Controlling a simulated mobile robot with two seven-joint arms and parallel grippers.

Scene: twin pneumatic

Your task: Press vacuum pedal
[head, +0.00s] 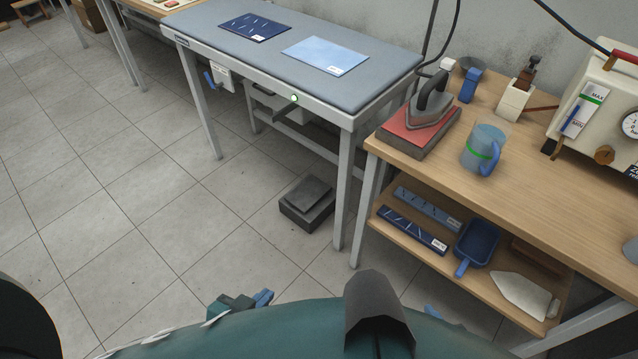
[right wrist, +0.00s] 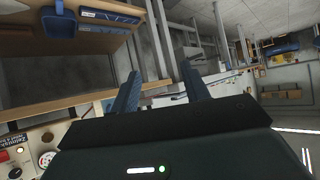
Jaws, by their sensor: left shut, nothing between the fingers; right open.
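The vacuum pedal (head: 306,203), a dark grey block with a sloped top plate, sits on the floor under the right end of the padded table (head: 385,84). Nothing touches it. My left gripper (head: 264,297) shows at the bottom of the head view, its blue fingers shut and empty, well apart from the pedal. In the head view only a small blue bit of my right gripper (head: 432,311) shows. In the right wrist view my right gripper (right wrist: 160,83) has its two blue fingers spread, with nothing between them.
A wooden bench (head: 540,130) on the right holds an iron (head: 434,102) on a red pad, a blue jug (head: 484,148) and a boiler (head: 600,105). Its lower shelf (head: 505,262) holds a blue scoop. Table legs stand beside the pedal; the tiled floor at left is clear.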

